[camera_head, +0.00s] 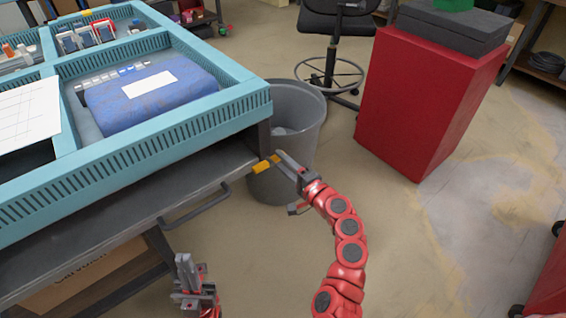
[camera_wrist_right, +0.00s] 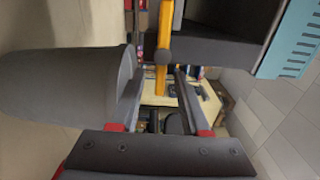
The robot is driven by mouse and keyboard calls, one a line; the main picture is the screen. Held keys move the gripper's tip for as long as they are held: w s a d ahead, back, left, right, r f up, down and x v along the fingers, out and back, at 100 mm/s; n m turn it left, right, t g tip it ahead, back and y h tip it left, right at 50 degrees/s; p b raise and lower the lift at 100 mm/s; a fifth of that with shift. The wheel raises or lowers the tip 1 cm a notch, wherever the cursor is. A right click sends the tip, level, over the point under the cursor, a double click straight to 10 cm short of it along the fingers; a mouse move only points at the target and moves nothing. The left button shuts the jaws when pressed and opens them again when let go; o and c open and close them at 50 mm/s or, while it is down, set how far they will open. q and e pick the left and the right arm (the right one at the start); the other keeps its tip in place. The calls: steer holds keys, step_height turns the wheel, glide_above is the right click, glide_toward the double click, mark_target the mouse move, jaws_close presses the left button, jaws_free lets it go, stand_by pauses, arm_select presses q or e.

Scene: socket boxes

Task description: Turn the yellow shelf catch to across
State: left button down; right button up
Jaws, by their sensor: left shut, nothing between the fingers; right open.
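The yellow shelf catch (camera_head: 266,165) is a short bar at the right corner of the dark shelf (camera_head: 150,184), under the blue tray unit. In the right wrist view the catch (camera_wrist_right: 163,38) runs up and down the picture, with a dark round knob on it. My right gripper (camera_head: 281,160) is open at the catch. In its wrist view the fingers (camera_wrist_right: 160,82) lie on either side of the bar's line; I cannot tell whether they touch it. My left gripper (camera_head: 186,272) is shut and empty, low in front of the shelf, away from the catch.
A grey bin (camera_head: 292,115) stands close behind my right gripper and fills the left of its wrist view (camera_wrist_right: 65,85). A dark handle (camera_head: 195,205) sticks out below the shelf front. A red cabinet (camera_head: 420,105) stands right. The floor between is clear.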

steer(key=v, duration=1.7)
steer(key=shift+s+p, duration=0.15)
steer(key=shift+p, duration=0.3)
steer(key=shift+d, duration=0.1)
